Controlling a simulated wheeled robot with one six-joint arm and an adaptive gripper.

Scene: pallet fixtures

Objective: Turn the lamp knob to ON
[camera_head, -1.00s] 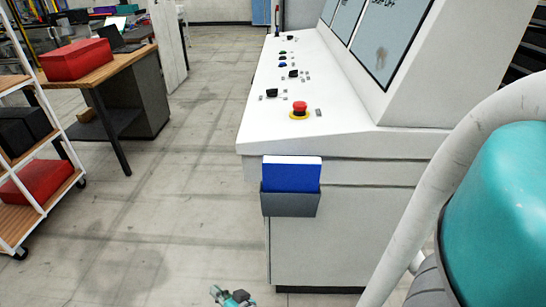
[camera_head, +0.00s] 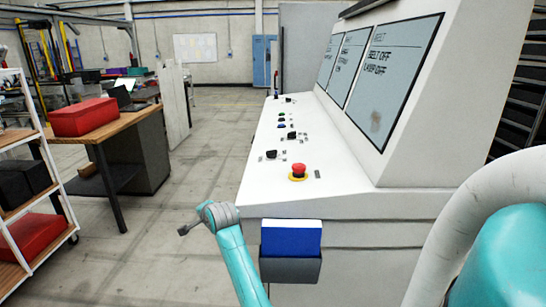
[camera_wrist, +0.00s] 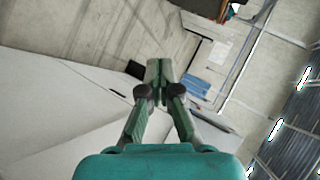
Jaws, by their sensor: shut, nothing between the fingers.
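Several black knobs sit on the white console's sloping top (camera_head: 262,178) in the head view. There is a near knob (camera_head: 271,154), a middle knob (camera_head: 292,136) and a far knob (camera_head: 289,99). Their labels are too small to read, so I cannot tell which one is the lamp knob. My gripper (camera_head: 184,230) is left of the console's near corner, apart from every knob. In the wrist view my gripper (camera_wrist: 158,70) has its fingertips together and holds nothing; the console's pale surface is below left and no knob is clear there.
A red emergency button (camera_head: 298,170) stands on the console's near end. Screens (camera_head: 395,75) above show OFF lines. A blue folder (camera_head: 292,238) sits in a holder on the console's near end.

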